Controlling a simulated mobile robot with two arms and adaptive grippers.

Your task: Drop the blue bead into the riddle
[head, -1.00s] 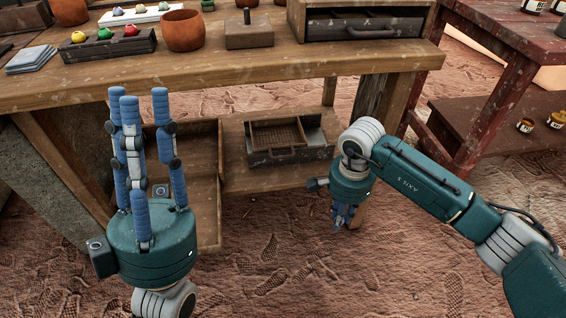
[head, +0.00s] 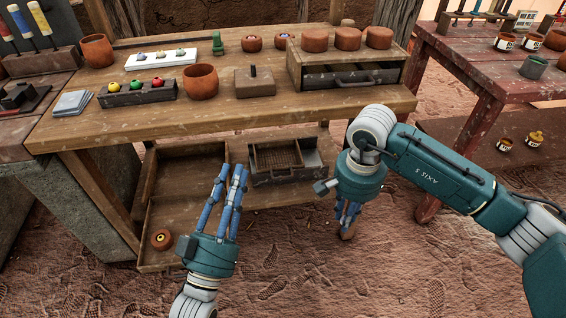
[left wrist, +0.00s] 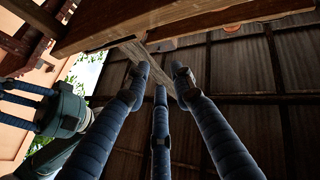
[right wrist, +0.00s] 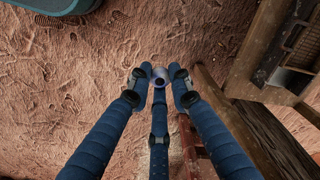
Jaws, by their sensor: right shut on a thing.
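The blue bead (right wrist: 158,78) looks like a small blue-grey ring in the right wrist view, held between the fingertips of my right gripper (right wrist: 158,84). In the head view this gripper (head: 347,222) points down in front of the bench, to the right of the riddle; the bead cannot be made out there. The riddle (head: 277,156), a mesh-bottomed tray, sits on the low shelf under the bench. Part of its mesh shows at the right wrist view's upper right (right wrist: 309,42). My left gripper (head: 232,172) points up, open and empty, left of the riddle; its fingers stand apart in the left wrist view (left wrist: 160,85).
The wooden bench top (head: 330,105) overhangs the low shelf (head: 275,197). A dark rack (head: 137,99) with coloured beads, a clay pot (head: 201,82) and a drawer box (head: 350,78) stand on it. A red table (head: 480,80) is at right.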

